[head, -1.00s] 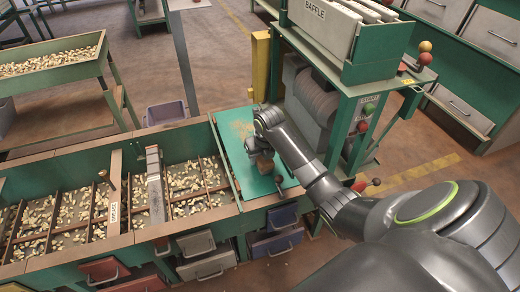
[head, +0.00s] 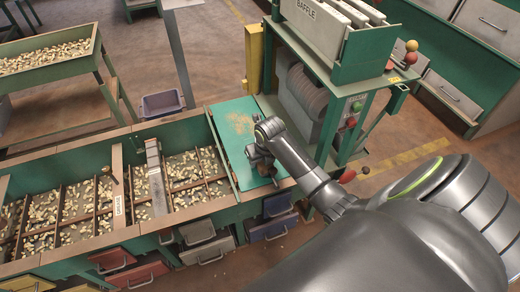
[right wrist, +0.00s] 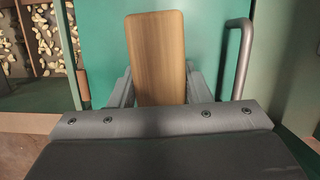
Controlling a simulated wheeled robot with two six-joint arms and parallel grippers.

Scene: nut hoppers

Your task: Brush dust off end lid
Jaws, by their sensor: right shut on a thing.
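The end lid (head: 226,143) is a flat green panel at the right end of the long hopper bench. A tan patch of dust (head: 240,122) lies on its far part. My right gripper (head: 261,163) is over the lid's right side, nearer to me than the dust. In the right wrist view it is shut on a brush with a wooden back (right wrist: 156,50), held between the two fingers. The bristles are hidden, so I cannot tell whether they touch the lid. A grey bar handle (right wrist: 240,62) shows beside the brush. My left gripper is not in view.
Open hopper bins with nuts (head: 75,205) lie left of the lid, with drawers (head: 205,245) below. A green machine stand (head: 352,95) with a baffle box stands close on the right.

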